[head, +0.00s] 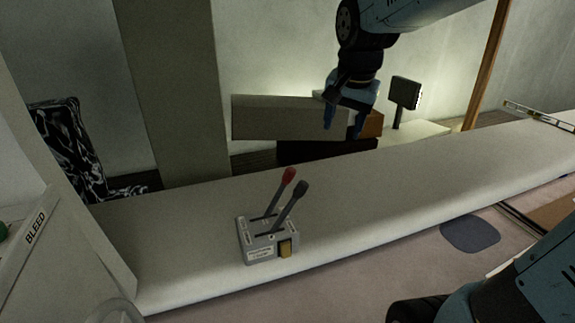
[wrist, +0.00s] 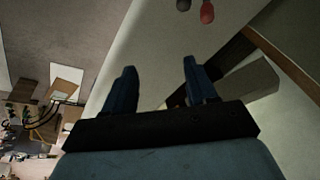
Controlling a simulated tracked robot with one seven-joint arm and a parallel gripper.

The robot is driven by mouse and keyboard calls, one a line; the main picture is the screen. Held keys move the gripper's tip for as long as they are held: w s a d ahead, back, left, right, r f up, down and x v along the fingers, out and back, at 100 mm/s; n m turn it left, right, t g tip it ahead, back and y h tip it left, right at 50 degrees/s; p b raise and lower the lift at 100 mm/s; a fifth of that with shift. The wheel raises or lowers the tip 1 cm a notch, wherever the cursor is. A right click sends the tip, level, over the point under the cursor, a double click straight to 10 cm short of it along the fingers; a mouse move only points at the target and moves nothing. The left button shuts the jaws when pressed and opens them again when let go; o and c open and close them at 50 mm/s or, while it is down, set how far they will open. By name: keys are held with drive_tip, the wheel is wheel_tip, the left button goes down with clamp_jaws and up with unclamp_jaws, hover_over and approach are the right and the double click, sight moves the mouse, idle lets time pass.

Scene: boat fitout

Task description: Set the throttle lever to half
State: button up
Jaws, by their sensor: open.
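The throttle unit (head: 268,240) is a grey box on the pale ledge, with two levers rising from slots in its top. One lever has a red knob (head: 289,175), the other a dark grey knob (head: 301,187). Both lean up and to the right in the head view. My gripper (head: 343,128) is open and empty, above and to the right of the levers, clear of them. In the wrist view my two fingers (wrist: 157,80) are spread apart. The red knob (wrist: 207,13) and the dark knob (wrist: 183,4) show at the top edge there; the box is out of view.
The pale ledge (head: 400,180) runs across the view and is mostly clear around the unit. Behind it are a long grey box (head: 270,117), a small lamp (head: 405,92) and a wooden post (head: 487,65). A spirit level (head: 538,115) lies at the far right.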

sight(290, 171)
drive_tip(key=w+a+f+m+g, duration=0.2)
drive_tip(key=w+a+f+m, duration=0.35)
drive_tip(key=w+a, duration=0.4)
drive_tip(key=shift+n+y, duration=0.35)
drive_tip(key=shift+y, duration=0.05)
drive_tip(key=f, duration=0.4)
drive_tip(key=w+f, duration=0.1)
drive_tip(key=f, duration=0.4)
drive_tip(key=w+f, duration=0.1)
drive_tip(key=f, duration=0.4)
drive_tip(key=shift+w+a+f, duration=0.1)
drive_tip(key=shift+a+f, duration=0.1)
drive_tip(key=shift+a, duration=0.2)
clamp_jaws()
